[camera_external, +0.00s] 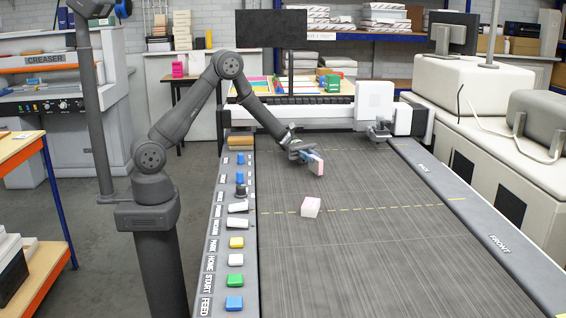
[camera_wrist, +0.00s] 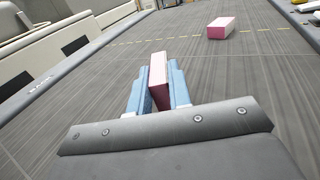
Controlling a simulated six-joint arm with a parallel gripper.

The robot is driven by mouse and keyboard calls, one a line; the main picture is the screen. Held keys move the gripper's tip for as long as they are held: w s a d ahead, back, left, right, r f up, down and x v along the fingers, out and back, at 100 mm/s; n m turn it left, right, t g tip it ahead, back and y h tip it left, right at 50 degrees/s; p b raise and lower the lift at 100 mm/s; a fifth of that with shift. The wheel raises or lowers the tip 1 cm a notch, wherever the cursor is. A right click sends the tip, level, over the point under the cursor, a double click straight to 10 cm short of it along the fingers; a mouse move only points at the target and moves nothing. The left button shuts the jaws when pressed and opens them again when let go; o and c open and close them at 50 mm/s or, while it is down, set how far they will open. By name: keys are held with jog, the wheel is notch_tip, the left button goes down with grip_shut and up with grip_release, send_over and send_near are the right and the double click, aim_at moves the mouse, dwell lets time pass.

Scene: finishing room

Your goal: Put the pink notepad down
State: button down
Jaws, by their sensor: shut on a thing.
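My gripper (camera_external: 309,158) is shut on a pink notepad (camera_external: 318,163), above the far part of the dark flat bed (camera_external: 390,240). In the wrist view the notepad (camera_wrist: 158,80) stands on edge between the two blue fingers (camera_wrist: 158,92), its pink side and pale edge showing. Whether its lower edge touches the bed I cannot tell. A second block, pink and white (camera_external: 311,207), lies on the bed by the dashed yellow line, nearer the external camera and apart from my gripper. It also shows at the upper right of the wrist view (camera_wrist: 221,28).
A panel of coloured buttons (camera_external: 237,230) runs along the bed's left side. A white carriage on a crossbar (camera_external: 375,103) spans the far end, close behind my gripper. The middle and near bed are mostly bare.

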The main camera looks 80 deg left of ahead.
jog(key=r, duration=0.2)
jog(key=d+r, duration=0.1)
jog(key=shift+s+r, duration=0.15)
jog(key=shift+s, duration=0.1)
jog(key=s+d+r, duration=0.5)
jog(key=d+r, duration=0.1)
jog(key=d, duration=0.3)
jog(key=w+d+r, duration=0.1)
jog(key=w+d, duration=0.1)
jog(key=d, duration=1.3)
jog(key=w+d+r, duration=0.1)
jog(key=w+d, duration=0.1)
jog(key=d, duration=1.4)
jog(key=s+d+f, duration=0.1)
jog(key=s+d, duration=0.7)
jog(key=d, duration=0.5)
jog(key=s+d+f, duration=0.1)
jog(key=s+d, duration=0.6)
jog(key=d, duration=0.7)
jog(key=w+f, duration=0.2)
jog(key=w, duration=0.1)
jog(key=w+a+f, duration=0.1)
jog(key=w+f, duration=0.1)
jog(key=w, duration=0.2)
jog(key=w+a+f, duration=0.1)
jog(key=w+f, duration=0.1)
jog(key=w, duration=0.2)
jog(key=shift+f, duration=2.3)
